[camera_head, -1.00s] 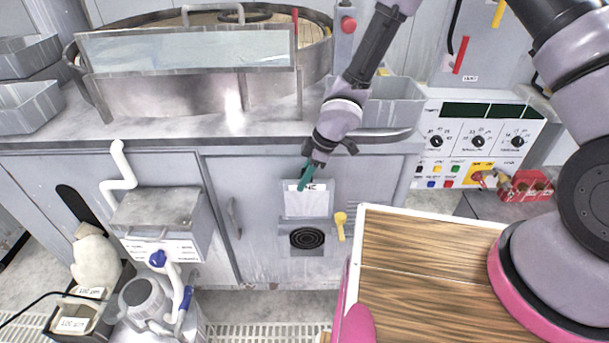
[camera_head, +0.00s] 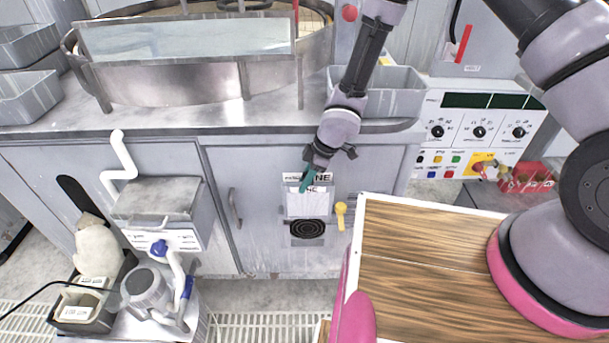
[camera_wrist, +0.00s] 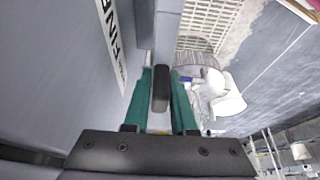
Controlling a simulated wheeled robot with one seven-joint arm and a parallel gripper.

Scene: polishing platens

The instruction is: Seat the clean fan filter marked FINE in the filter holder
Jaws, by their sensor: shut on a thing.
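The filter (camera_head: 307,207) is a pale flat panel with a partly covered mark, of which I can read "NE". It is upright against the grey cabinet front in the head view. The filter holder (camera_head: 291,236) is around the round black fan grille (camera_head: 309,230), just below the filter. My gripper (camera_head: 306,184), with green fingers, is shut on the filter's top. In the wrist view the fingers (camera_wrist: 161,100) close around a dark grip piece (camera_wrist: 160,88). I cannot tell whether the filter's lower edge is inside the holder.
A label (camera_head: 293,178) sits on the cabinet above the filter. A yellow latch-like handle (camera_head: 341,215) is right of the holder. A wooden-topped surface (camera_head: 430,255) is close on the right. A grey box with a white pipe (camera_head: 165,205) juts out on the left.

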